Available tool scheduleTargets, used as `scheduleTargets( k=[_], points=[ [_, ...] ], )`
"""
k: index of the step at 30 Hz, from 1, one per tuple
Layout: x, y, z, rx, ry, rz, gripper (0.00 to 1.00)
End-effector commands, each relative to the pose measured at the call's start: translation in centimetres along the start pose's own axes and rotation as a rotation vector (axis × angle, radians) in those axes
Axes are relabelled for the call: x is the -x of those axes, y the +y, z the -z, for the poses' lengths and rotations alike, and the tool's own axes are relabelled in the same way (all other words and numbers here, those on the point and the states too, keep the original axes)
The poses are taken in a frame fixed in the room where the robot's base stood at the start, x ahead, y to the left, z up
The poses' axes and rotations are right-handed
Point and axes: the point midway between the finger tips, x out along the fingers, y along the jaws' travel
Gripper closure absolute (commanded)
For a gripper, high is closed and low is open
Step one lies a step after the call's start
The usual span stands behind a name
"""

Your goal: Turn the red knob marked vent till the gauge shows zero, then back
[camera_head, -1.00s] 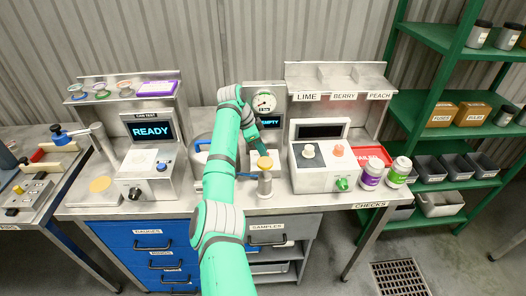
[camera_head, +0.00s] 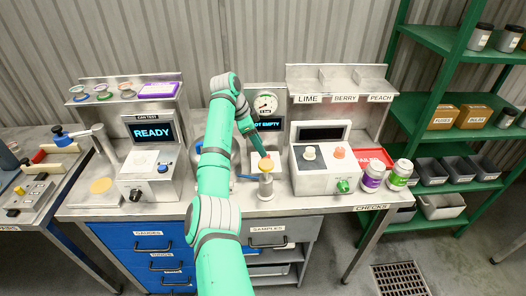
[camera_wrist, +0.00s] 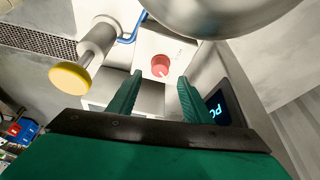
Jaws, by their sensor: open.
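The red knob (camera_wrist: 160,65) sits on a white box face in the wrist view, with a pale pointer mark on it. My gripper (camera_wrist: 159,82) is open, its two green fingers spread either side of the line to the knob. The knob appears just beyond the fingertips, and nothing is between them. In the head view my gripper (camera_head: 262,151) points down behind a yellow-topped post. The round white gauge (camera_head: 265,104) stands behind it; its needle is too small to read surely. The display (camera_head: 267,125) below shows "EMPTY" with letters before it partly hidden by my arm.
The post with the yellow disc (camera_wrist: 70,78) stands close to the left of my fingers in the wrist view. A large rounded metal vessel (camera_wrist: 215,12) is above the knob.

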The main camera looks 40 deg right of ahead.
Motion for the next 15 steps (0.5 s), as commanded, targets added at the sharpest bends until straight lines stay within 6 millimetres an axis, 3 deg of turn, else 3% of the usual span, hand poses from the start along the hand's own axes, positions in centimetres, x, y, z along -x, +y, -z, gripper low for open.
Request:
scheduleTargets(
  k=[6,15],
  points=[
    [3.9,-0.1,0.1,0.0,0.001,0.002,0.55],
    [5.9,0.0,0.1,0.0,0.001,0.0,0.55]
  ],
)
